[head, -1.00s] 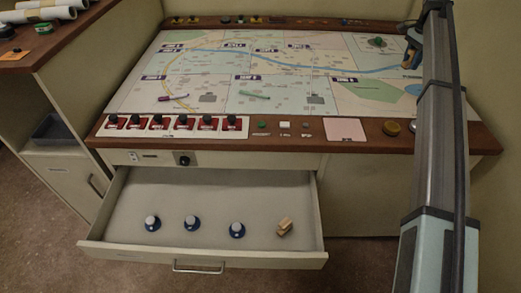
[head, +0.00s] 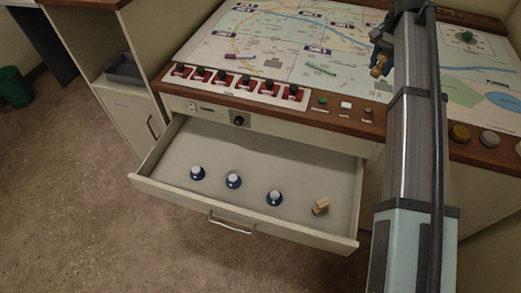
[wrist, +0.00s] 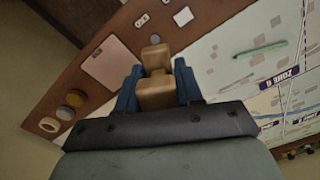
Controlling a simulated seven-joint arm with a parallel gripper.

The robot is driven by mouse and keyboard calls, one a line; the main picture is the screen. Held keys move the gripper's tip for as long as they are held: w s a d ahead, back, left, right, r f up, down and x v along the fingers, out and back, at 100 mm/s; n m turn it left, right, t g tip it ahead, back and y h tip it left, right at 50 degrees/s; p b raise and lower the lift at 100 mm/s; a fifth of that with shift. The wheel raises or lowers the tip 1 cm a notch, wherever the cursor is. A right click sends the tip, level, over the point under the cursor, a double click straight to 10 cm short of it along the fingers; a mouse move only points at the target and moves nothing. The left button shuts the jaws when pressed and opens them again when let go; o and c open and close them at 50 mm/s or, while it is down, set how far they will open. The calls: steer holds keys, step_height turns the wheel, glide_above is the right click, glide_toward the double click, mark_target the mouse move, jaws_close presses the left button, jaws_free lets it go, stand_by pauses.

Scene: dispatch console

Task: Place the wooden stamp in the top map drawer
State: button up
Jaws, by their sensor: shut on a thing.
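My gripper (head: 379,58) is above the map table, left of my forearm. It is shut on a wooden stamp (head: 377,71), which hangs clear over the map. The wrist view shows the stamp (wrist: 156,92) between the two blue fingers. The drawer (head: 185,193) under the console top is pulled out, to the lower left of my gripper. Inside it, a second wooden stamp-like block (head: 320,206) lies near the right end. Three blue round-based things with pale knobs, one of them a middle one (head: 233,181), stand in a row left of it.
The console's wooden front edge (head: 228,105) bears a row of red-and-black switches (head: 246,85) and small buttons. Yellow and white knobs (head: 460,133) sit at right. A green pen (head: 321,69) lies on the map. The drawer's back half is bare.

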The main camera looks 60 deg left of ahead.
steer(key=s+d+f+n, duration=0.1)
steer(key=s+n, duration=0.4)
steer(key=s, duration=1.7)
glide_above(299, 180)
step_height(299, 180, down, 31)
steer(key=shift+f, duration=5.5)
steer(key=o, duration=1)
steer(key=shift+f, duration=0.15)
step_height(299, 180, up, 12)
steer(key=shift+r, duration=0.2)
steer(key=shift+o, duration=0.3)
